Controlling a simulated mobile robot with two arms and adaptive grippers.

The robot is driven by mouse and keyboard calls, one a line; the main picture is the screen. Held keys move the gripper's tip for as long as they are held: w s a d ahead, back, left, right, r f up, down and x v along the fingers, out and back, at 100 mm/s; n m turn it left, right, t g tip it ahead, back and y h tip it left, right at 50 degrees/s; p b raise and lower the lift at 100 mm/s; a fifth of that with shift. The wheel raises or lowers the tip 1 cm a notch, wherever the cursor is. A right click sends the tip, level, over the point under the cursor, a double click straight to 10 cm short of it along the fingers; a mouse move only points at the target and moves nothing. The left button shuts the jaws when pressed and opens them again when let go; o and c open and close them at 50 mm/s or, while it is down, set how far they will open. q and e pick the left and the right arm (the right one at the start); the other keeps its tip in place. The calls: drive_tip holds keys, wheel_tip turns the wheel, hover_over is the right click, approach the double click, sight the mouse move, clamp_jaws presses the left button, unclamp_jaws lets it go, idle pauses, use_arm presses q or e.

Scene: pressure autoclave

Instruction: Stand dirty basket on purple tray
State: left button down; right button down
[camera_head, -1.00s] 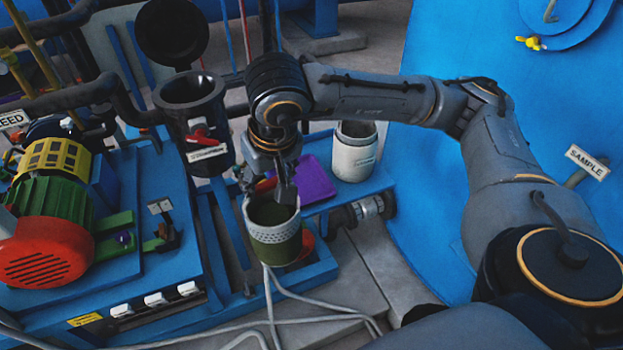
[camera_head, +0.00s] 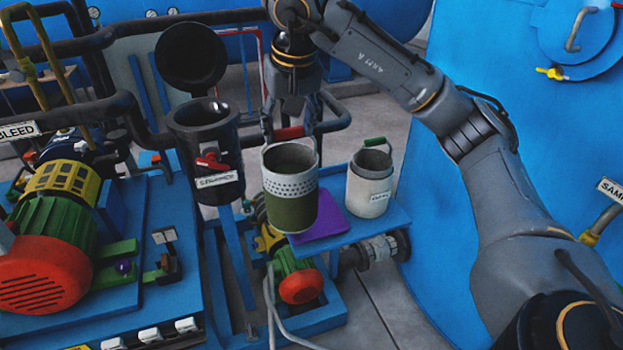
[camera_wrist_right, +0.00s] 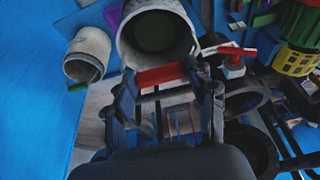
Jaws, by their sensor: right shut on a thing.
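My right gripper (camera_head: 289,130) is shut on the red handle of the dirty basket (camera_head: 290,205). The basket has a white perforated band on top and an olive-green lower part, and it hangs upright. In the right wrist view, its pale rim (camera_wrist_right: 128,50) and dark inside show beyond the red handle (camera_wrist_right: 160,76). The purple tray (camera_head: 328,227) lies on a blue shelf, behind and right of the basket, which partly hides it. The basket overlaps the tray's left part in the head view; I see no clear contact. My left gripper is not in view.
A white canister (camera_head: 368,194) with a green handle stands on the shelf right of the tray. Left of the basket is a black strainer pot (camera_head: 208,150), lid open, with a red lever. A red-green motor (camera_head: 300,284) sits below. A blue vessel wall (camera_head: 440,240) is at right.

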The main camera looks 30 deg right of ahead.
drive_tip(key=w+d+f+p, duration=0.3)
drive_tip(key=w+d+f, duration=0.4)
drive_tip(key=d+f, duration=0.3)
drive_tip(key=shift+x, duration=1.2)
drive_tip(key=shift+a+f, duration=0.1)
drive_tip(key=shift+a, duration=0.05)
drive_tip(key=shift+c, duration=2.2)
unclamp_jaws()
drive_tip(key=shift+s, duration=0.1)
